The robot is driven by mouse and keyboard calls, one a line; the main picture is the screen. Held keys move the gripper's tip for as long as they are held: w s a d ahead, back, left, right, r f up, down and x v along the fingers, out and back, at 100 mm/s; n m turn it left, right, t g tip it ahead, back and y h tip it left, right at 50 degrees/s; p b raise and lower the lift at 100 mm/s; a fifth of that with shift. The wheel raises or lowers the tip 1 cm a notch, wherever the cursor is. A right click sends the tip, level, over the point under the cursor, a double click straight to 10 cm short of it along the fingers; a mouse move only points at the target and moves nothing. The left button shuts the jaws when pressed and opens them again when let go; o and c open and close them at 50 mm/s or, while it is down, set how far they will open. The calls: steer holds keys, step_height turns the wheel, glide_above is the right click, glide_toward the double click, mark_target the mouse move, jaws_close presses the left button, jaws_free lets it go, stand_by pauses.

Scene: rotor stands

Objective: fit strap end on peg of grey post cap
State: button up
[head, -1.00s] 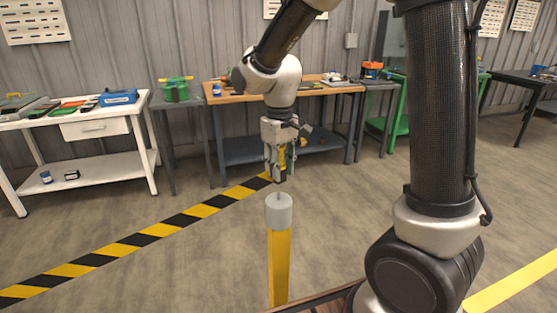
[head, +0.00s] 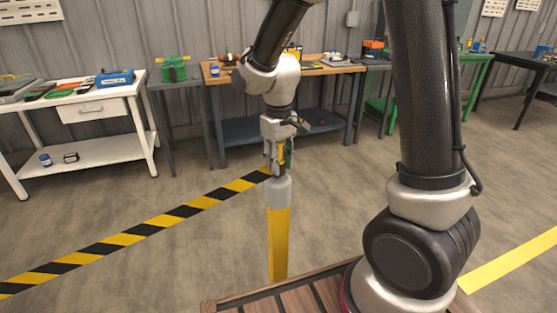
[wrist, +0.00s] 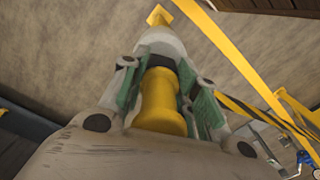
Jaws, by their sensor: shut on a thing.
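The yellow post (head: 278,245) stands upright with a grey cap (head: 279,192) on top. In the wrist view the grey cap (wrist: 160,42) is just beyond my fingertips. My gripper (head: 278,163) is directly above the cap, pointing down. It is shut on a yellow, spool-shaped piece (wrist: 160,100), which I take to be the strap end, between green-padded fingers. The held piece's lower end looks dark and meets or nearly meets the cap top. The peg is hidden, so I cannot tell whether the piece is around it.
A wooden-slatted platform (head: 290,302) is at the front, by my arm's base. Behind stand a white bench (head: 85,108), a wood-topped bench (head: 330,71) and a green stand (head: 480,72). A yellow band crosses the wrist view (wrist: 225,42); floor line or strap is unclear.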

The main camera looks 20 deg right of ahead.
steer(key=shift+f, duration=0.45)
stand_by(0.4)
steer(key=o, duration=1.2)
steer(key=shift+r, duration=0.1)
step_height(320, 180, up, 12)
steer(key=shift+f, duration=0.15)
steer(key=s+d+r+m+t, duration=0.2)
steer(key=s+d+r, duration=0.1)
steer(key=s+d, duration=0.4)
steer(key=s+d+r+m+t, duration=0.2)
steer(key=s+d, duration=0.5)
steer(key=s, duration=0.5)
steer(key=shift+s+d+r, duration=0.25)
steer(key=shift+s+r, duration=0.15)
steer(key=shift+r, duration=0.05)
steer(key=shift+d, duration=0.15)
steer(key=shift+c, duration=0.3)
